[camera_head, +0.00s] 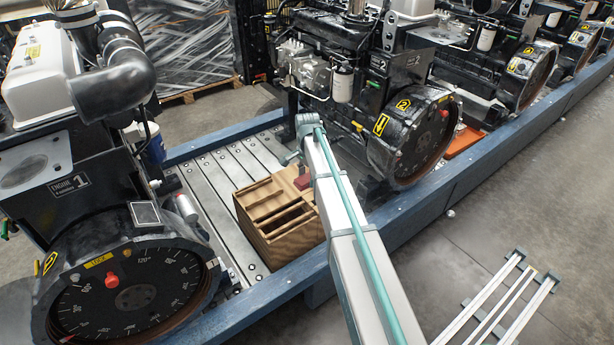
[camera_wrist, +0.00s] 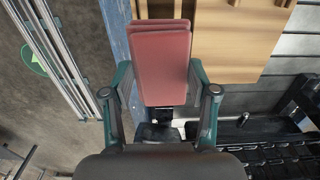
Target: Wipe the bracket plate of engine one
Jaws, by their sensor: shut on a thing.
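Engine one (camera_head: 68,186), labelled "ENGINE 1", stands at the left in the head view. A flat grey plate with a dull round patch (camera_head: 35,165) projects from its upper side; it looks like the bracket plate. My gripper (camera_wrist: 158,92) is shut on a red folded cloth or pad (camera_wrist: 163,65), gripped by its sides between the two fingers. In the head view the red cloth (camera_head: 303,181) shows at the right edge of the wooden box, and my arm partly hides the gripper. The gripper is well to the right of the plate, apart from it.
A compartmented wooden box (camera_head: 257,229) stands on the slatted deck between engine one and engine two (camera_head: 405,125); it also shows in the wrist view (camera_wrist: 245,35). A blue rail (camera_head: 285,300) edges the deck. A round dial flywheel (camera_head: 130,290) fronts engine one.

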